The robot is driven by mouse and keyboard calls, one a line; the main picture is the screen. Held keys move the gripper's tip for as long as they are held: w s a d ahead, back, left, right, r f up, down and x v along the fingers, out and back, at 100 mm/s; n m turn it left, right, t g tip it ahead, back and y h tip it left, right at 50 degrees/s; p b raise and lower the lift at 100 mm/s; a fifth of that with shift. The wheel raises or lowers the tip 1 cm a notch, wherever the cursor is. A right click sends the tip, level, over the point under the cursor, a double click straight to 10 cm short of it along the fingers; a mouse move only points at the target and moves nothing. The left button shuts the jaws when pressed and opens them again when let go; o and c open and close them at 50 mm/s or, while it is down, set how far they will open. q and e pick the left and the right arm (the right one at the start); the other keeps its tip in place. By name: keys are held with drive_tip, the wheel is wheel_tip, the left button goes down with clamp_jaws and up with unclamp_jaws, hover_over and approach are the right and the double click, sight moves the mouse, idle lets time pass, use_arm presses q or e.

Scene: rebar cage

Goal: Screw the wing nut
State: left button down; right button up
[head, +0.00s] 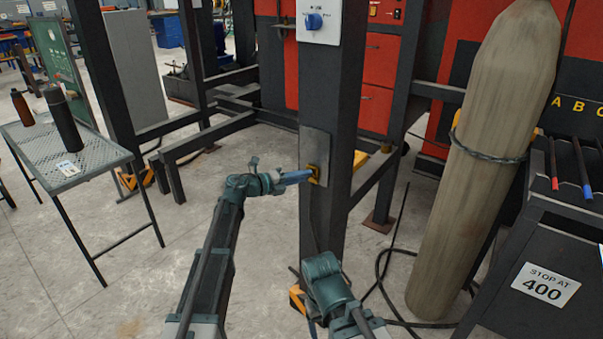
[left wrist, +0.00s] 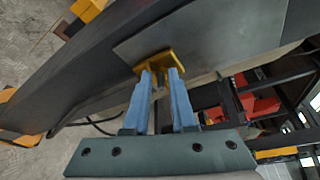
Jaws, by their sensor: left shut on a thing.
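The yellow wing nut (head: 314,174) sits against a grey plate (head: 316,147) on the dark upright post (head: 330,95). My left gripper (head: 307,176) reaches it from the left with blue fingers. In the left wrist view, the wing nut (left wrist: 154,65) lies at the fingertips, and the fingers (left wrist: 161,78) are shut on it. The stud behind the nut is hidden. My right arm shows at the bottom middle of the head view, but its gripper does not show.
A mesh-top table (head: 95,160) with a dark bottle (head: 63,118) stands at left. Black cable (head: 395,250) lies on the floor. A blue knob (head: 313,21) is higher on the post.

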use_arm(q)
drive_tip(key=shift+w+r+m+y+p, duration=0.1)
drive_tip(key=shift+m+y+p, duration=0.2)
drive_tip(key=shift+m, duration=0.1)
idle(0.3)
drive_tip(key=c, duration=0.8)
unclamp_jaws()
drive_tip(key=shift+o, duration=0.2)
drive_tip(key=p+v, duration=0.2)
drive_tip(key=v, duration=1.1)
drive_tip(key=shift+s+a+p, duration=0.3)
drive_tip(key=shift+s, duration=0.05)
